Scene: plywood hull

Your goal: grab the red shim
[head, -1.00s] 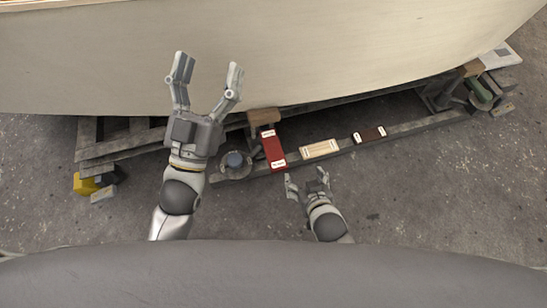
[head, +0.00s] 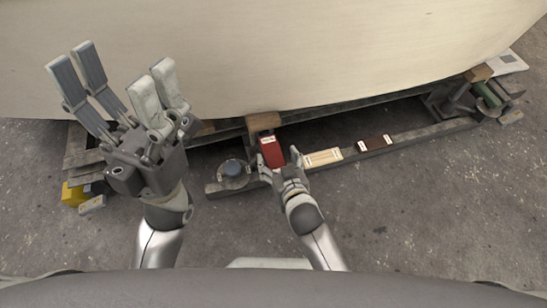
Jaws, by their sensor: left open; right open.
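The red shim (head: 272,153) is a flat red piece with a white label at its upper end. Whether the fingers touch the shim cannot be told. My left gripper (head: 118,84) is open and empty, raised in front of the hull at the left, well away from the shim.
A pale wood shim (head: 323,158) and a dark brown shim (head: 375,142) lie farther right on the beam (head: 425,131). The plywood hull (head: 300,55) overhangs behind. The concrete floor in front is clear.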

